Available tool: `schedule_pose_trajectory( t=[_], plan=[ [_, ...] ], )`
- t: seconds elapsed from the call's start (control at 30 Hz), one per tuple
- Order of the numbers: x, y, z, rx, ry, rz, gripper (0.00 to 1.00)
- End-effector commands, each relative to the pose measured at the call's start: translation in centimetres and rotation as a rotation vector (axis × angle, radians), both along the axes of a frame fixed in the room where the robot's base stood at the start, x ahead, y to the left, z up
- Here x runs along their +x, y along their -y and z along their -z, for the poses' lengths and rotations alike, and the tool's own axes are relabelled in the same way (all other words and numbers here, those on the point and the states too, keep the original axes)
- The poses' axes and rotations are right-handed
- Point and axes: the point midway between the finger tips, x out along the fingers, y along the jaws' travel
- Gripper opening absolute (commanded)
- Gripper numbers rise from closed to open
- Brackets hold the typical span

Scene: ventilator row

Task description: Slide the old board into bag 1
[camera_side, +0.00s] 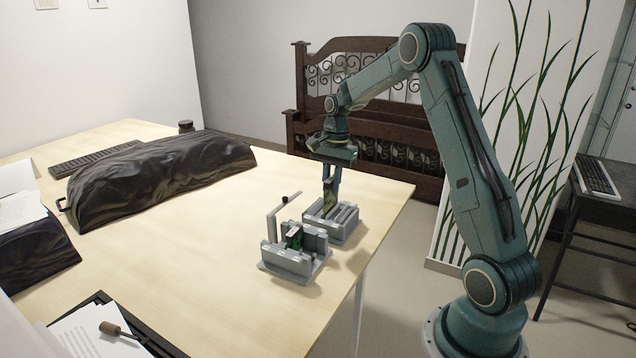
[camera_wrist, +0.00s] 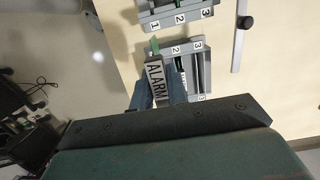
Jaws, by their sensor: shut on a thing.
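My gripper (camera_side: 332,172) points down over the farther grey slotted block (camera_side: 345,228) and is shut on a green board (camera_side: 329,192). In the wrist view, my gripper (camera_wrist: 158,88) grips the board by its grey front plate, marked ALARM (camera_wrist: 156,80); a green edge shows beyond it. The board is at the left end of the nearer slotted block (camera_wrist: 203,72), whose labels 2 and 3 show. Any label 1 there is hidden. I cannot tell whether the board's lower edge is inside a slot. No bag can be clearly made out.
A second slotted block (camera_side: 288,262), holding another green board (camera_side: 295,238), stands nearer the camera; its labels 1, 2 and 3 show in the wrist view (camera_wrist: 178,17). An angled bar with a black knob (camera_side: 285,199) rises beside the blocks. A dark covered bundle (camera_side: 155,172) lies left.

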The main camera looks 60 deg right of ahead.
Motion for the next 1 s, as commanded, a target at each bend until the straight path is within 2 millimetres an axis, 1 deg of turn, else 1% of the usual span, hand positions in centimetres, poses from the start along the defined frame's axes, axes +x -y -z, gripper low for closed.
schedule_pose_trajectory(
  t=[0.03,0.1,0.2,0.3,0.43,0.67,0.87,1.0],
  plan=[
    [-0.2,1.6,-0.1,-0.001,0.001,0.007,0.0],
    [-0.5,3.1,-0.4,-0.001,0.001,0.007,0.0],
    [-1.0,4.8,-0.7,-0.001,0.0,0.007,0.0],
    [-1.3,5.8,-0.9,-0.001,-0.001,0.008,0.0],
    [-1.4,6.2,-0.9,-0.001,-0.001,0.006,0.0],
    [-1.4,6.1,-0.7,0.0,-0.002,0.006,0.0],
    [-1.4,6.1,0.1,0.0,-0.002,0.007,0.0],
    [-1.4,6.1,1.1,0.001,-0.003,0.008,0.0]
  ],
)
